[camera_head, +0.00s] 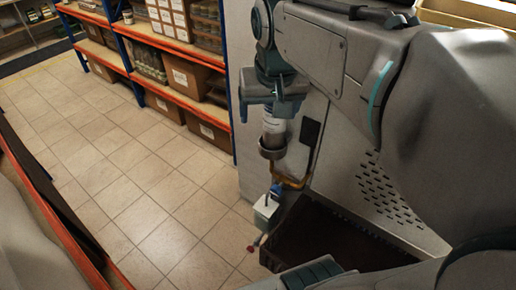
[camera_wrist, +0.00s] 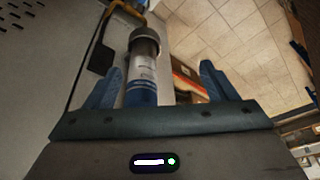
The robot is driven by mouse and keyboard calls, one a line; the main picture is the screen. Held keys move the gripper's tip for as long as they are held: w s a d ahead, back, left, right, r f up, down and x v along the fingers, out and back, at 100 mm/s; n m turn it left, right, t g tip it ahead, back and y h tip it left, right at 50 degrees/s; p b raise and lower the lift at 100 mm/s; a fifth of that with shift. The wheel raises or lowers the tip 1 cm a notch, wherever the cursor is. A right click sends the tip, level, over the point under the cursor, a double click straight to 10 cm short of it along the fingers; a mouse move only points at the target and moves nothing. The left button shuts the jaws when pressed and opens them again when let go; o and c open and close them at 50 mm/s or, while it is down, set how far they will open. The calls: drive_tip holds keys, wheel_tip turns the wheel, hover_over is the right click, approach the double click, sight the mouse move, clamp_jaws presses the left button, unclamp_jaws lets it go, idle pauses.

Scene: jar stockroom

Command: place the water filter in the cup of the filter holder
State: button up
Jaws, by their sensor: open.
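The water filter (camera_head: 273,127) is a pale cylinder with a blue end. It stands upright with its lower end in the grey cup of the filter holder (camera_head: 271,152); how deep it sits is hidden. In the wrist view the filter (camera_wrist: 141,72) points away from my gripper into the dark cup (camera_wrist: 145,38). My gripper (camera_wrist: 161,70) is open, its fingers on either side of the filter's blue end. The left finger looks close to the filter, and the right finger is clearly apart from it. In the head view my gripper (camera_head: 274,98) is just above the filter.
An orange pipe (camera_head: 291,183) runs beside the cup, along a pale panel (camera_head: 385,200) with vent holes. Below are a small white box (camera_head: 266,208) and a dark tray (camera_head: 335,240). Orange shelves (camera_head: 165,90) with cartons stand at the back left. The tiled floor (camera_head: 135,185) is clear.

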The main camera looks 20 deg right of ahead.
drive_tip(key=s+a+f+n, duration=0.2)
drive_tip(key=s+a+f, duration=0.1)
drive_tip(key=s+f, duration=0.5)
drive_tip(key=shift+s+f+t+y, duration=0.15)
drive_tip(key=shift+f+t+y, duration=0.15)
drive_tip(key=shift+f, duration=0.1)
idle(0.7)
